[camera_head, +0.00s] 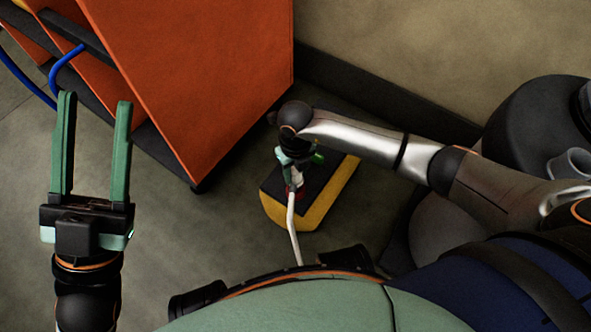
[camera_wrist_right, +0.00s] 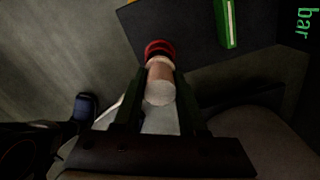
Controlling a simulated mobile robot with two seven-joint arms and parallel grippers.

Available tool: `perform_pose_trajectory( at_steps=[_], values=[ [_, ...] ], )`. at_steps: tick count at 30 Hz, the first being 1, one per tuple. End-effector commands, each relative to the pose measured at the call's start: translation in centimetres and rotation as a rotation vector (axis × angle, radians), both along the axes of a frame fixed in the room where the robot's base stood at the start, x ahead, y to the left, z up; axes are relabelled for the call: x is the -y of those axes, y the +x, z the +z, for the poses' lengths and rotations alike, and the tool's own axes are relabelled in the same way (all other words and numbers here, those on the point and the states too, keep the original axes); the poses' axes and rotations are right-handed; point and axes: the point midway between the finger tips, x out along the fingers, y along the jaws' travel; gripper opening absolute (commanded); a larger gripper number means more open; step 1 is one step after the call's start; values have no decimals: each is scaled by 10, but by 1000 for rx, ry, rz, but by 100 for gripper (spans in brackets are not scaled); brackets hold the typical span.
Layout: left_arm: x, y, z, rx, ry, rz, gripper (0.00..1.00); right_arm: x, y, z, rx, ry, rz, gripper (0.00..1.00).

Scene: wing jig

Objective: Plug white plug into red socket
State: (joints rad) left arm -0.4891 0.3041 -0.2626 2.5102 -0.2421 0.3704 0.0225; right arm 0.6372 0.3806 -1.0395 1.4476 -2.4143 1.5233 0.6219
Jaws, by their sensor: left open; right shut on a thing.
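A white plug (camera_wrist_right: 160,84) with a pale cable sits between the fingers of my right gripper (camera_head: 292,163), which is shut on it. The red socket (camera_wrist_right: 160,48) shows as a red ring right beyond the plug's far end in the right wrist view, on a dark box face. The plug is lined up with the ring; I cannot tell whether it is inside or just in front. In the head view the white plug (camera_head: 297,178) is partly hidden by the gripper. My left gripper (camera_head: 94,102) is open and empty at the left, far from the plug.
The box (camera_head: 326,206) has a dark top and yellow sides and stands on the grey floor. A green-marked part (camera_wrist_right: 229,22) is beside the socket. A large orange panel structure (camera_head: 200,75) with a blue cable (camera_head: 58,68) stands at upper left. The white cable (camera_head: 292,228) runs downward.

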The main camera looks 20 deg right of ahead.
Motion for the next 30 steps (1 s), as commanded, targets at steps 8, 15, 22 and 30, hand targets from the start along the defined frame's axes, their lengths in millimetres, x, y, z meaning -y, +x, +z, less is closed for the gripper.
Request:
perform_pose_trajectory(
  at_steps=[8, 15, 22, 30],
  values=[
    [0, 0, 0, 0, 1, 1, 50, -1, 0, 0, 2, 1, 1, 0],
    [0, 0, 0, 0, 1, 1, 50, -1, 0, -4, 2, 1, 1, 0],
    [0, 0, 0, 0, 1, 1, 50, -1, 0, -9, 1, 0, 1, 0],
    [0, 0, 0, 0, 1, 1, 50, -1, 0, -14, 1, 1, 1, 0]
  ],
)
